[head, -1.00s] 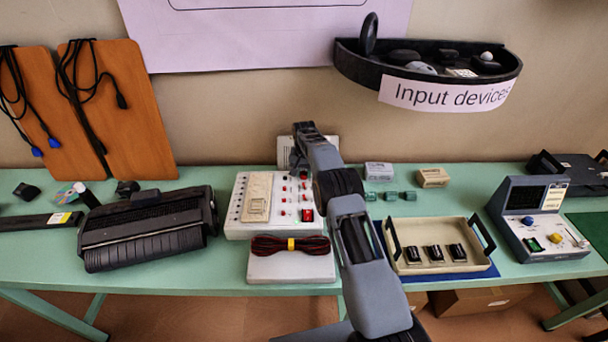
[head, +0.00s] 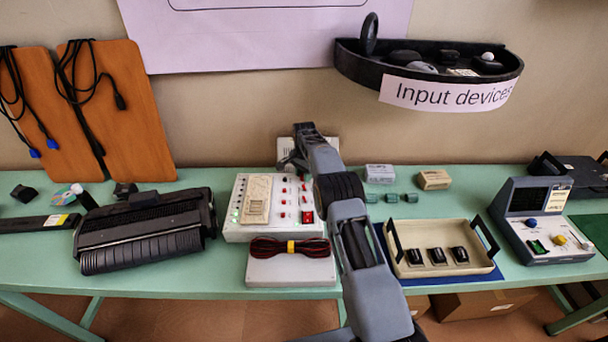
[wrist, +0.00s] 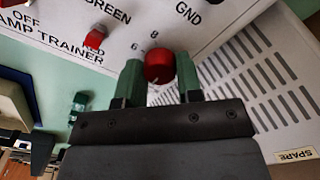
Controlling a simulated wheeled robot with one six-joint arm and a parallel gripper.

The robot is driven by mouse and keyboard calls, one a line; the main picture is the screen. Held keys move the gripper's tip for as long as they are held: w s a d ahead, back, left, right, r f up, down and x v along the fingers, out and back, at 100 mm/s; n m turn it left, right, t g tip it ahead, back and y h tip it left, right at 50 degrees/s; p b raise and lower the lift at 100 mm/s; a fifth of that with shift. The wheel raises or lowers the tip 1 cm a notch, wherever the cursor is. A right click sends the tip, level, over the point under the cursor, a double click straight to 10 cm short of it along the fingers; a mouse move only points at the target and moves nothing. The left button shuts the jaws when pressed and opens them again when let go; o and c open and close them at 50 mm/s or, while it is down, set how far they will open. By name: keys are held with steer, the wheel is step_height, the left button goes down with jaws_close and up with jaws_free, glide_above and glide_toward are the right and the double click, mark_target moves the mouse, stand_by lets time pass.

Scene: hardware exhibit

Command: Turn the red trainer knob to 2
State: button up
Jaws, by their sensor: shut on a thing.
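The red knob (wrist: 159,66) is on the white lamp trainer panel (wrist: 150,18). In the wrist view my gripper (wrist: 160,73) has one green finger on each side of the knob and is shut on it. A pale pointer mark shows on the knob's lower edge. The printed numbers 8 and 6 show above and left of the knob; the 2 is hidden. In the head view the white trainer (head: 250,232) stands on the green table, with green lights lit along its left side. My arm hides the knob there.
A red switch (wrist: 95,37) sits left of the knob. A vented white box marked SPARE (wrist: 262,85) is close on the right. In the head view, a cable bundle (head: 270,248) lies in front of the trainer and a cream tray (head: 438,270) stands to the right.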

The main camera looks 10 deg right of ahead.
stand_by(0.4)
steer(key=o, duration=0.9)
steer(key=shift+r, duration=0.1)
step_height(320, 180, up, 14)
steer(key=p, duration=0.3)
